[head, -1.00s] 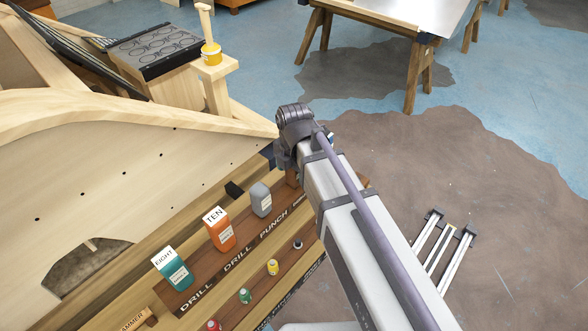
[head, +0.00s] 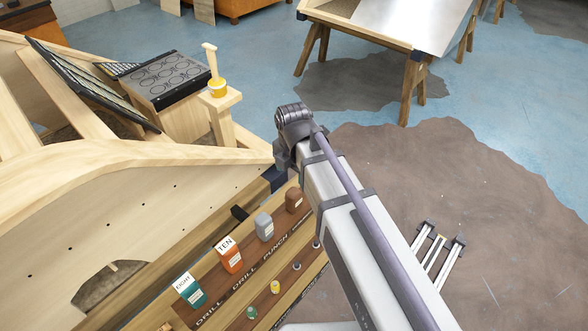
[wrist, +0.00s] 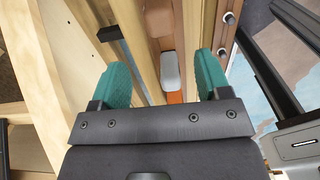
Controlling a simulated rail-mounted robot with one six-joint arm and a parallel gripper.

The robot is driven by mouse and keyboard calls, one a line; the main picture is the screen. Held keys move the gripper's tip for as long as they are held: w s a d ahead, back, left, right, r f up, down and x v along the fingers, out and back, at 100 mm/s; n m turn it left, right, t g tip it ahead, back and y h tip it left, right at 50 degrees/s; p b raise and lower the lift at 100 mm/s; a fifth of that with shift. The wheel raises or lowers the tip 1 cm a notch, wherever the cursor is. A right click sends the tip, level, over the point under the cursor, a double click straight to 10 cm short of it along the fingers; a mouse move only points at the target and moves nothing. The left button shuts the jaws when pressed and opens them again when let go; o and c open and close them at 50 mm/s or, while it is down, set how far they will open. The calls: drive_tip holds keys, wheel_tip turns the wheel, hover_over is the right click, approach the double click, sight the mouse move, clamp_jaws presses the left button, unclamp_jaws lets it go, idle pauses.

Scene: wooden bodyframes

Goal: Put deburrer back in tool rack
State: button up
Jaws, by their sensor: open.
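My gripper (wrist: 162,64) is open, with its two teal fingers apart in the wrist view. Nothing is clamped between them. Below and between the fingers lies the wooden tool rack, with a grey handle (wrist: 171,68) in line with the gap. In the head view the tool rack (head: 262,262) holds a teal EIGHT drill (head: 190,291), an orange TEN drill (head: 230,255), a grey handle (head: 264,226) above the PUNCH label and a brown handle (head: 294,200). I cannot identify the deburrer by sight. My gripper is hidden in the head view.
A curved wooden bodyframe (head: 130,225) stands left of the rack. A small post carries a yellow pot (head: 218,88). A row of small round tools, including a yellow one (head: 275,286), sits on the rack's lower row. A metal-topped table (head: 400,25) stands farther back.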

drive_tip(key=shift+s+d+f+m, duration=0.1)
drive_tip(key=shift+d+m, duration=0.2)
drive_tip(key=shift+m, duration=0.1)
drive_tip(key=s+d+m, duration=0.4)
drive_tip(key=d+m, duration=0.3)
drive_tip(key=m, duration=0.6)
drive_tip(key=s+d+m, duration=0.4)
drive_tip(key=d+m, duration=0.4)
drive_tip(key=m, duration=0.5)
drive_tip(key=shift+m, duration=0.3)
drive_tip(key=shift+c, duration=0.4)
